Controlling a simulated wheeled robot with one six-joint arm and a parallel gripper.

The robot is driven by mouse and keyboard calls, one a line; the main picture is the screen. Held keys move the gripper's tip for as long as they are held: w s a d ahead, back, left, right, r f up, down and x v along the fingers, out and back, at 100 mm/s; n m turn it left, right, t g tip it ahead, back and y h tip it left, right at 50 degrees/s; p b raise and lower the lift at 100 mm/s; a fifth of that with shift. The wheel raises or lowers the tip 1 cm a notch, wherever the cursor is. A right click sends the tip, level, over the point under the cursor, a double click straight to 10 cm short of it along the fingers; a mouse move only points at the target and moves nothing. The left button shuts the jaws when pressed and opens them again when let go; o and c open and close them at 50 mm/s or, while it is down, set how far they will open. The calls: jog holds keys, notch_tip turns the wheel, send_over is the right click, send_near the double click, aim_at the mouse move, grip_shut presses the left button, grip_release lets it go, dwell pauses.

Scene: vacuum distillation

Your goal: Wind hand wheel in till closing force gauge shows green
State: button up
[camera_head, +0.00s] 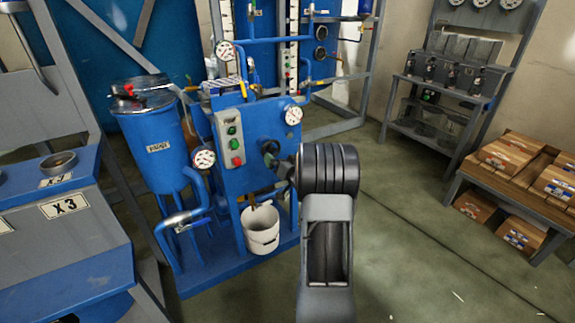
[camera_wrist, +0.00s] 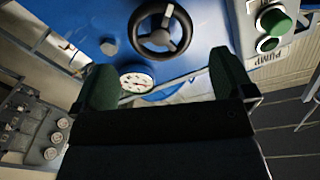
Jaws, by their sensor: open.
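The dark hand wheel (camera_wrist: 158,38) shows in the upper middle of the wrist view, on the blue front of the machine. A round white-faced gauge (camera_wrist: 137,80) lies below it, partly hidden by my gripper; its needle and any green zone cannot be read. A gauge also shows in the head view (camera_head: 292,114), at the machine's upper right corner. My gripper (camera_wrist: 160,62) is open and empty, its two green-padded fingers apart. It points at the machine's front, with the wheel beyond the fingertips. In the head view my wrist largely hides the wheel area.
A grey control box (camera_head: 234,139) with green and red buttons is beside the wheel. A blue tank (camera_head: 157,150) stands left. Shelves and a pallet with boxes (camera_head: 506,156) stand right. The floor between is clear.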

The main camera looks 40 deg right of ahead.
jog(key=shift+s+a, duration=0.15)
jog(key=shift+s, duration=1.05)
jog(key=shift+s+a, duration=0.15)
jog(key=shift+s, duration=1.05)
